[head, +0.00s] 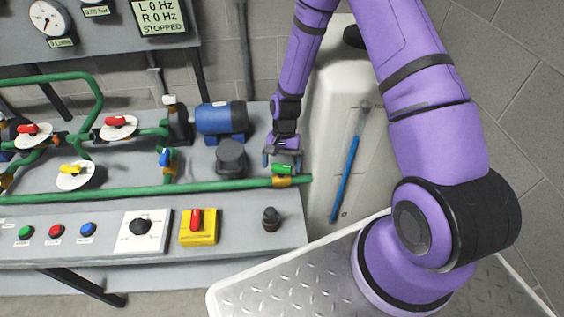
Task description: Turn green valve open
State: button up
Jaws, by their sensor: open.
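The green valve handle (284,169) sits on a brass-coloured body at the right end of the long green pipe (140,193). The handle appears to lie roughly along the pipe. My gripper (283,160) is just above and behind the handle, pointing down. Its fingers are apart, one toward each side of the handle. I cannot tell whether either finger touches it. The gripper's palm is partly seen and does not cover the handle.
Red, yellow and blue (166,157) valve handles stand to the left. A blue motor (221,118) and a dark grey block (231,157) are close left. In front is a sloped panel with buttons, a dial and a red switch (197,220). A wall is at right.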

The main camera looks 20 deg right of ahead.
jog(key=c, duration=0.9)
jog(key=shift+a+n+h, duration=0.15)
jog(key=shift+n+h, duration=0.45)
jog(key=shift+n, duration=0.9)
jog(key=o, duration=0.9)
jog(key=shift+g, duration=0.3)
jog(key=shift+w+r, duration=0.1)
jog(key=v, duration=1)
jog(key=shift+r, duration=0.35)
jog(key=shift+w, duration=0.1)
